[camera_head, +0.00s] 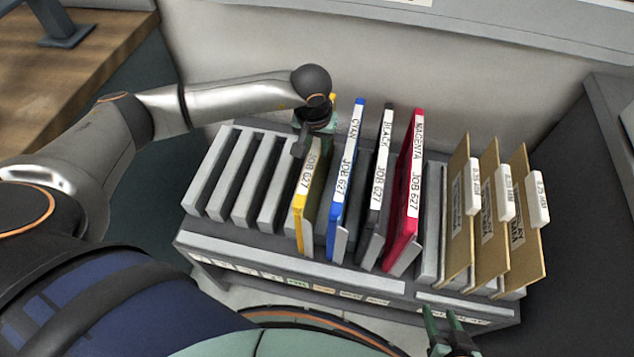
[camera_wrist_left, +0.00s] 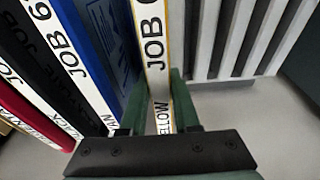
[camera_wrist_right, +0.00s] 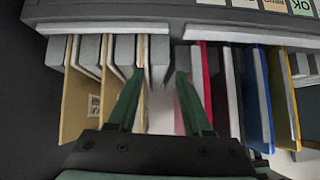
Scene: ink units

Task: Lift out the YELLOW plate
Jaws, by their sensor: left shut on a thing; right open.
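The yellow plate (camera_head: 300,205) stands upright in the grey slotted rack (camera_head: 290,262), left of the blue plate (camera_head: 345,180). Its white edge label reads JOB 627. My left gripper (camera_head: 316,122) is at the far end of the yellow plate. In the left wrist view its green fingers (camera_wrist_left: 158,105) straddle the labelled edge of the yellow plate (camera_wrist_left: 152,40) and are shut on it. My right gripper (camera_head: 450,325) is at the front right of the rack, open and empty. The right wrist view shows its fingers (camera_wrist_right: 158,85) spread above the rack.
Right of the blue plate stand a black plate (camera_head: 377,190) and a magenta plate (camera_head: 408,190). Several tan folders with white tabs (camera_head: 492,215) fill the right end. Empty slots (camera_head: 235,175) lie to the left. A wall stands close behind the rack.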

